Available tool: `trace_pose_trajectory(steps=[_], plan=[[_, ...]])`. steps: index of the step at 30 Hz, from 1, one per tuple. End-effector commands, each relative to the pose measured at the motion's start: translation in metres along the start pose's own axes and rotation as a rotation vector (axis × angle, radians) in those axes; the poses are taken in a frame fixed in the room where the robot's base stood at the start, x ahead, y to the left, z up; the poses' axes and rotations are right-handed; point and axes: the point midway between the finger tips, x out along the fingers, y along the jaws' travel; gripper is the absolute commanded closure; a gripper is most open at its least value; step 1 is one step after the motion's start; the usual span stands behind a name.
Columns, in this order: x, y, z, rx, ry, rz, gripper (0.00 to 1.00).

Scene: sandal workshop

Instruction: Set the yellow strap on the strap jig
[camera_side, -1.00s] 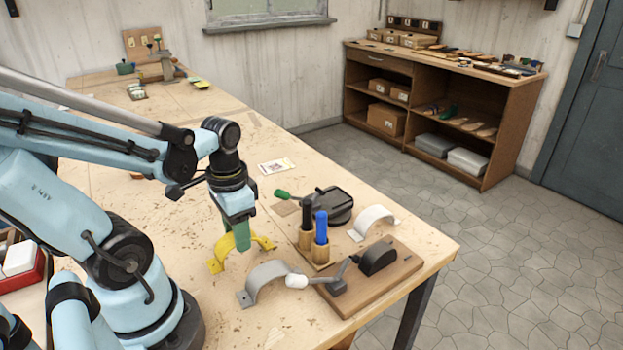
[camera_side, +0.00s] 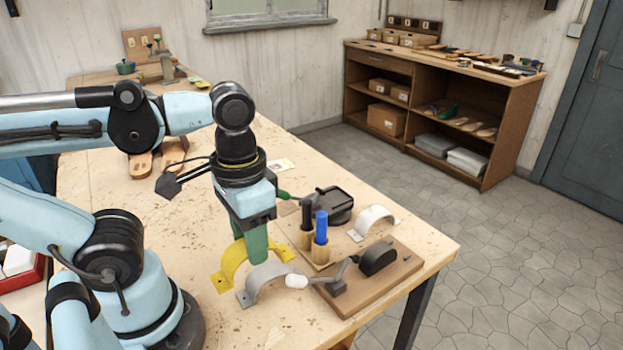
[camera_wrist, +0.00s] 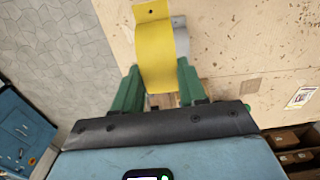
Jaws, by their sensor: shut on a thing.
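The yellow strap (camera_side: 230,262) is a bent arch with flat drilled ends. My gripper (camera_side: 250,256) is shut on it, with green fingers on either side of the band in the wrist view (camera_wrist: 159,88). The strap (camera_wrist: 157,45) hangs just behind the grey arch (camera_side: 265,277) in the side view, overlapping it in the picture. The grey arch (camera_wrist: 181,38) also shows beside the strap in the wrist view. It stands by the wooden board with a white-handled clamp (camera_side: 320,278); I cannot tell whether it is the strap jig. Touching between strap and arch is unclear.
A wooden holder (camera_side: 318,252) with blue and black handled tools stands just right of my gripper. Behind it are a black device (camera_side: 328,204) and a pale arch (camera_side: 375,218). Sandal soles (camera_side: 142,165) lie farther back.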

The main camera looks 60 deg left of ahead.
Motion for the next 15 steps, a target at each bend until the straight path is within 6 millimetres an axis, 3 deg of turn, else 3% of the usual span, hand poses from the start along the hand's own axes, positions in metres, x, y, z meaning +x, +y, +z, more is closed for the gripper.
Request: trace_pose_trajectory(steps=[8, 15], plan=[[-0.022, 0.006, -0.023, -0.001, 0.000, 0.000, 0.92], [-0.050, 0.011, -0.072, -0.002, 0.001, 0.000, 0.92]])
